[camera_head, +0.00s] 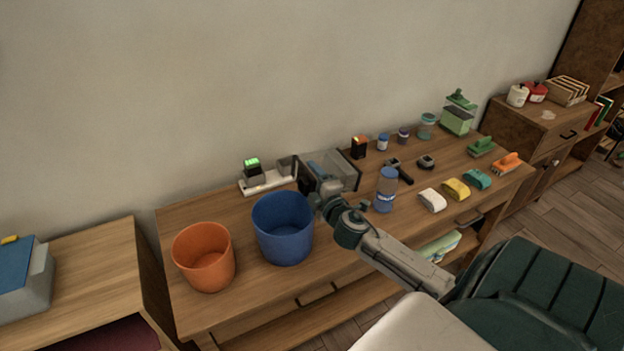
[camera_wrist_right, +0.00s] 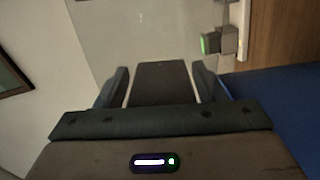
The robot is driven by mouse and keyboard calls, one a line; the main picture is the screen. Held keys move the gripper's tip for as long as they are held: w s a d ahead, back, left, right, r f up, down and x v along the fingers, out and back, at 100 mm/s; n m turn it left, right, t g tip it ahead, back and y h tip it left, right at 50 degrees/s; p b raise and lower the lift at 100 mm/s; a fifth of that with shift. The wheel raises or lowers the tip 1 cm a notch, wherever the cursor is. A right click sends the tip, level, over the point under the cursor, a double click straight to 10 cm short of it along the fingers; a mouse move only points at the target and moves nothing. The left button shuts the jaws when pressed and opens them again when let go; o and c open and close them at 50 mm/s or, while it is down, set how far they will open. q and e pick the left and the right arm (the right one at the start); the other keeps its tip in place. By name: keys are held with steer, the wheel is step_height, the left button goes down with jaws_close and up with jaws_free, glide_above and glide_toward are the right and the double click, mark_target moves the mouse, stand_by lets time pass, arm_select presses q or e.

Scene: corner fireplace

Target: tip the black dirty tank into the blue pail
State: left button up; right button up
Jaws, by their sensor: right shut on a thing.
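The blue pail (camera_head: 284,235) stands upright on the wooden bench, left of my right gripper. My right gripper (camera_head: 317,196) is at the pail's upper right rim, shut on the black dirty tank (camera_head: 305,181). In the right wrist view the dark tank (camera_wrist_right: 161,84) sits between the two fingers. That view is rolled sideways, with the pail (camera_wrist_right: 275,105) close at its right. The tank is mostly hidden by the gripper in the head view, so its exact tilt and any contents cannot be told. My left gripper is not in view.
An orange bucket (camera_head: 204,258) stands left of the pail. A white dock (camera_head: 268,182) with a green-lit black block is behind it. A clear grey box (camera_head: 341,168) is behind my gripper. A blue bottle (camera_head: 386,190) and several brushes and sponges stand to the right.

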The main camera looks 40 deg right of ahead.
stand_by(0.4)
steer(key=shift+f+n, duration=0.15)
steer(key=shift+n, duration=0.25)
steer(key=shift+f, duration=0.1)
